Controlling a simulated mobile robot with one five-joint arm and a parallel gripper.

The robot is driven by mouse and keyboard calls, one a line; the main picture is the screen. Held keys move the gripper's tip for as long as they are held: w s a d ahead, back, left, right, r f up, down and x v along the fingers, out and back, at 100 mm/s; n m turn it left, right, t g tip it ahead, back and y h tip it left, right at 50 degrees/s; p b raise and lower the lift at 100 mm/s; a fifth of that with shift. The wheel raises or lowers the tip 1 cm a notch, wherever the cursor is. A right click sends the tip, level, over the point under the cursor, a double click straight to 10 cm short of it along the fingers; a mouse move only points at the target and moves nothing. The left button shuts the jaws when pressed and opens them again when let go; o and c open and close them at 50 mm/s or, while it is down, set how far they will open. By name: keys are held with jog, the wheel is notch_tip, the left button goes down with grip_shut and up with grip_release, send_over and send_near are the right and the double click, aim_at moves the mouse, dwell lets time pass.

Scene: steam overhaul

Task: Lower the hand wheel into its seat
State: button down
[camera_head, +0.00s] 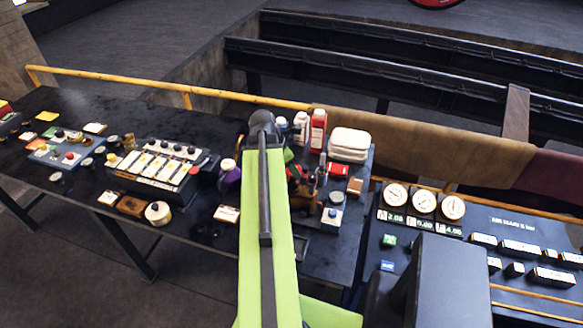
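My lime-green arm reaches up the middle of the view to a dark rounded joint over the dark workbench (120,235). The arm hides what lies behind and below it, and my gripper's fingers do not show. I cannot make out the hand wheel or its seat for certain. A red part (303,187) shows just right of my arm among small dark items, partly covered; I cannot tell whether it is the wheel. A red-and-dark round thing (437,2) is cut off at the top edge.
A button box (157,172) and a purple bottle (229,178) stand left of my arm. A red bottle (318,130) and folded white cloths (349,144) stand at the back right. A gauge panel (470,232) is at right. A yellow rail (120,80) runs behind the bench.

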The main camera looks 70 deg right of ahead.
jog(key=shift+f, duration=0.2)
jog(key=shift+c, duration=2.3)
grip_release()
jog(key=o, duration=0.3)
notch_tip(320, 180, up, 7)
jog(key=p, duration=0.6)
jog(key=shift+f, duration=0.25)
